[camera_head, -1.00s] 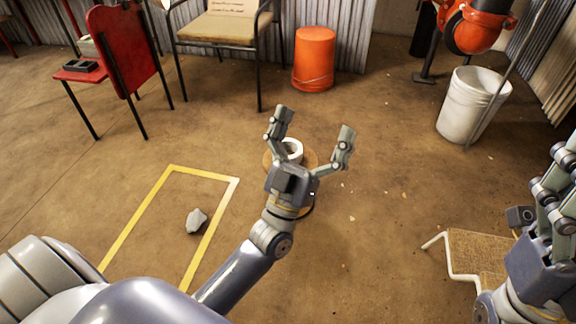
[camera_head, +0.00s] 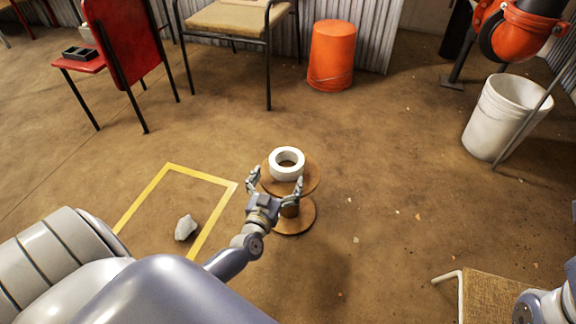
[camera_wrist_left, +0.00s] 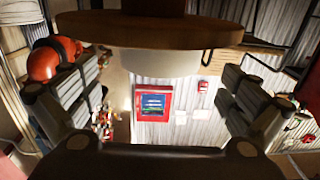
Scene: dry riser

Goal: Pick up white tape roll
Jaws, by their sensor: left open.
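The white tape roll (camera_head: 287,164) lies flat on the round top of a brown wooden spool (camera_head: 312,180) on the floor. Its open centre faces up. My left gripper (camera_head: 275,179) is open and empty, on the near side of the roll. Its fingers are spread to either side near the spool top's edge; I cannot tell if they touch it. In the left wrist view, which looks upside down, the tape roll (camera_wrist_left: 160,63) shows between the spread fingers, against the spool's disc (camera_wrist_left: 150,30). My right gripper is not in view.
A yellow floor outline (camera_head: 170,168) with a grey stone (camera_head: 186,227) lies left. A red chair (camera_head: 125,45), tan chair (camera_head: 228,18) and orange bucket (camera_head: 331,55) stand behind. A white bucket (camera_head: 500,115) and wooden-topped stool (camera_head: 490,298) stand right. Floor right of the spool is mostly clear.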

